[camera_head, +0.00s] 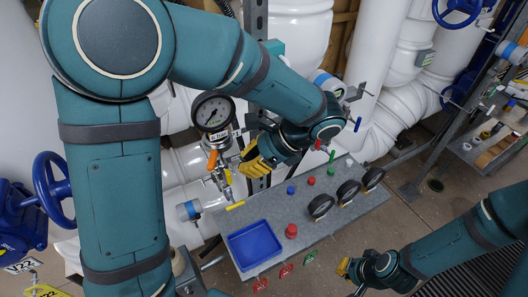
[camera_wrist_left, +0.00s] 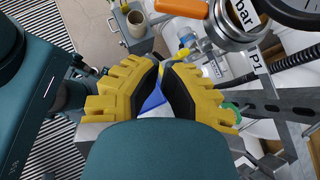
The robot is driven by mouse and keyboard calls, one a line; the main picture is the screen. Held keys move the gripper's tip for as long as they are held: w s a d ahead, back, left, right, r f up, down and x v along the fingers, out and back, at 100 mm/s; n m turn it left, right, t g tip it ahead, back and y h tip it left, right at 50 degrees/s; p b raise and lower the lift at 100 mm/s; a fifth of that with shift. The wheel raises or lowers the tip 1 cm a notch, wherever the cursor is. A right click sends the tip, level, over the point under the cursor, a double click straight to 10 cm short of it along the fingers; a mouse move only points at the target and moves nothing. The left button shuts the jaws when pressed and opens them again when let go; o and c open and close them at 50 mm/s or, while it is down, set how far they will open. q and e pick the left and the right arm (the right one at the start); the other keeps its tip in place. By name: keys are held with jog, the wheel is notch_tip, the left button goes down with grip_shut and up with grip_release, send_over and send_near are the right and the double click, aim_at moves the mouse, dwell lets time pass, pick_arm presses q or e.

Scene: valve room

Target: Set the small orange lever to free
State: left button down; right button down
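The small orange lever (camera_head: 212,160) is on the pipe fitting just below the round pressure gauge (camera_head: 213,112) in the head view. Its orange handle (camera_wrist_left: 182,8) also shows at the top edge of the left wrist view, beside the gauge fitting. My left gripper (camera_head: 251,161) is to the right of the lever in the head view, apart from it. In the left wrist view, its yellow fingers (camera_wrist_left: 163,68) are parted by a narrow gap with nothing held between them. My right gripper (camera_head: 343,267) is at the lower right, far from the lever; its finger gap is unclear.
A grey bench (camera_head: 330,222) holds a blue tray (camera_head: 255,246), a red button (camera_head: 291,231) and several black rings. A blue handwheel (camera_head: 52,190) is at left. White pipes crowd the back. Bare floor lies right of the bench.

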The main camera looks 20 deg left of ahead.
pick_arm(q)
jog(key=shift+s+a+f, duration=0.15)
jog(key=shift+s+a, duration=0.1)
jog(key=shift+a, duration=0.55)
jog(key=shift+s+a+f, duration=0.2)
jog(key=shift+s+a, duration=0.1)
jog(key=shift+a, duration=0.5)
jog(key=shift+s+a+f, duration=0.15)
jog(key=shift+s+a, duration=0.1)
jog(key=shift+a, duration=0.55)
jog(key=shift+s+a+m+t+p, duration=0.3)
jog(key=shift+a+m+t, duration=0.15)
jog(key=shift+a, duration=0.2)
pick_arm(e)
jog(key=shift+d+r, duration=0.1)
jog(key=shift+r, duration=0.2)
pick_arm(q)
jog(key=shift+w+d, duration=0.15)
jog(key=shift+w, duration=0.05)
pick_arm(e)
jog(key=shift+r, duration=0.15)
